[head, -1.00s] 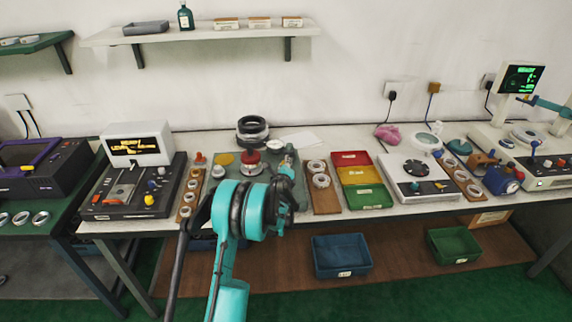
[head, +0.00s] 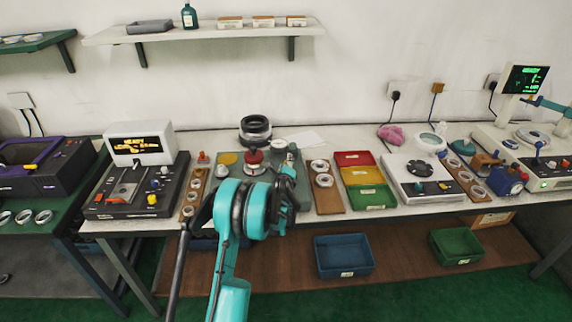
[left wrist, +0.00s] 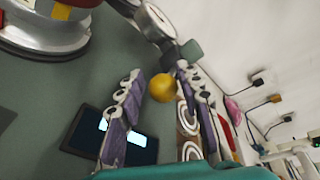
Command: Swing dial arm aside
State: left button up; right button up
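In the left wrist view the yellow ball knob (left wrist: 162,88) sits between the fingertips of my left gripper (left wrist: 160,76). The two purple fingers stand apart on either side of it; contact is not clear. A round dial (left wrist: 156,20) and its grey arm show above the knob. At the top left is a round metal base with a red part (left wrist: 60,10). In the head view my left gripper (head: 286,178) is at the right side of the gauge plate, and my arm hides part of it. The red-topped piece (head: 253,157) stands on that plate. My right gripper is out of view.
A dark display (left wrist: 110,135) lies below the left finger. Ring boards (head: 322,180) and red, yellow and green trays (head: 370,197) stand right of the gripper. Stacked black rings (head: 255,128) are behind the plate.

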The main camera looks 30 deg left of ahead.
pick_arm(q)
jog(key=v, duration=1.2)
jog(key=shift+a+f, duration=0.1)
dwell(0.4)
